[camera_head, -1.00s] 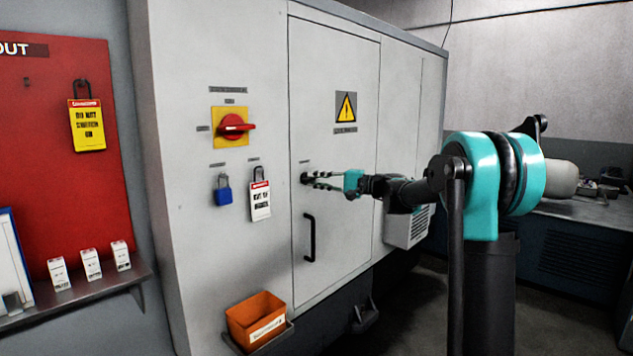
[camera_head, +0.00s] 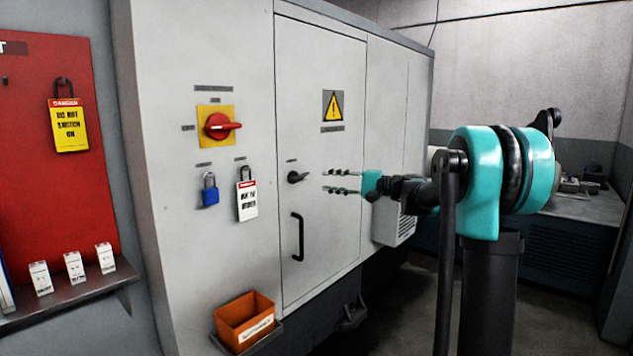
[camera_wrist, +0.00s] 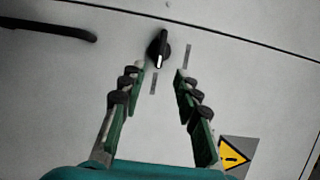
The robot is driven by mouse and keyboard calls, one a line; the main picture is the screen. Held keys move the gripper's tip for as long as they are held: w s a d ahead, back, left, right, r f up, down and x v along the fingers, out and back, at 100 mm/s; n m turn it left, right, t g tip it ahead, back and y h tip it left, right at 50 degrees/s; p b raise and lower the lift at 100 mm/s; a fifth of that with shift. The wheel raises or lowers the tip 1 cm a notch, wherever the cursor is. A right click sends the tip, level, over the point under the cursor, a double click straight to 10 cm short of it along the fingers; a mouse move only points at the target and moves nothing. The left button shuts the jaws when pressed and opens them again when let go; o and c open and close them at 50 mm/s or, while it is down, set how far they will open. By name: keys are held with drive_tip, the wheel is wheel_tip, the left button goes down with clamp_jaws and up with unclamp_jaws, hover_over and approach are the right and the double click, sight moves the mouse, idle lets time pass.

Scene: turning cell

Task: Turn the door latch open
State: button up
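The door latch (camera_head: 297,177) is a small black knob on the grey cabinet door (camera_head: 335,120), above the black door handle (camera_head: 297,237). In the head view its lever lies about level and points right. In the wrist view the latch (camera_wrist: 158,48) stands just beyond the fingertips, with its pale-marked end toward me, roughly across the line of the handle (camera_wrist: 50,28). My gripper (camera_head: 326,182) is open and empty, a short way off the latch. In the wrist view my gripper (camera_wrist: 158,75) has its fingers spread, with clear space between them.
A red rotary switch (camera_head: 219,126), a blue padlock (camera_head: 209,191) and a white tag (camera_head: 247,200) are left of the door. A warning sign (camera_head: 333,105) is above. An orange bin (camera_head: 246,318) sits low. The door looks closed.

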drive_tip(key=shift+v, duration=1.3)
drive_tip(key=s+d+f+n+g+h, duration=0.1)
drive_tip(key=s+f+h, duration=0.4)
drive_tip(key=s+f, duration=0.55)
drive_tip(key=s+d+f+h, duration=0.2)
drive_tip(key=s+f+h, duration=0.2)
drive_tip(key=s+f, duration=0.65)
drive_tip(key=s+d+f+n+h, duration=0.1)
drive_tip(key=s+d+f+h, duration=0.3)
drive_tip(key=f, duration=0.5)
drive_tip(key=s+d+f+n+h, duration=0.1)
drive_tip(key=s+d+f+h, duration=0.3)
drive_tip(key=s+d+f, duration=0.5)
drive_tip(key=shift+s+d, duration=0.3)
drive_tip(key=shift+s, duration=0.65)
drive_tip(key=shift+w+a, duration=0.1)
